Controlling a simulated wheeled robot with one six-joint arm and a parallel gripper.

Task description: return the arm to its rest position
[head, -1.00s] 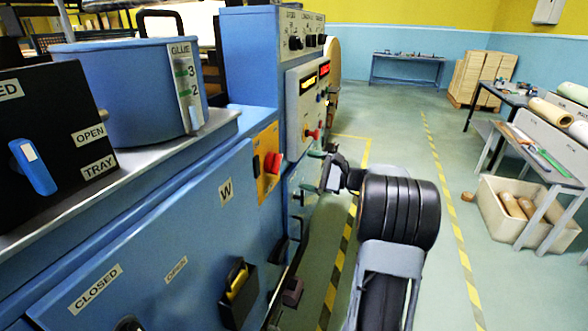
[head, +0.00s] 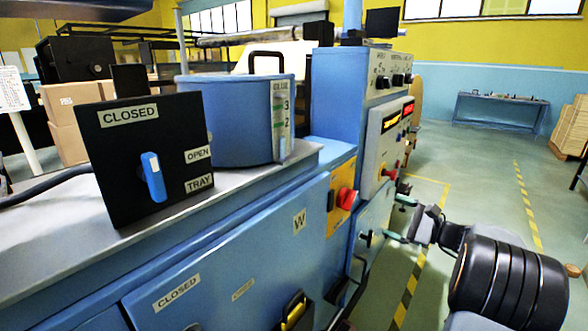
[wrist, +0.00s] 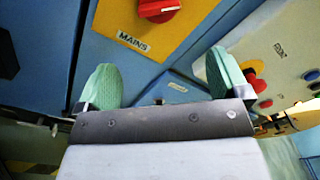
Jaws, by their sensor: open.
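My gripper (head: 400,217) is at the right side of the blue machine in the head view, in front of its lower right section. In the wrist view (wrist: 162,82) its two green fingertips stand wide apart with nothing between them. My arm reaches in from the lower right of the head view, bent, with a black ribbed joint nearest the camera. Past the fingers in the wrist view is the orange MAINS panel with a red knob (wrist: 158,8). I cannot tell the exact gap between fingertips and machine.
The blue machine (head: 250,240) fills the left and middle. On it are a black box (head: 120,190) with a blue lever and a blue GLUE pot (head: 230,120). A grey control panel (head: 385,150) faces the aisle. Open green floor (head: 480,190) lies to the right, with yellow-black lines.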

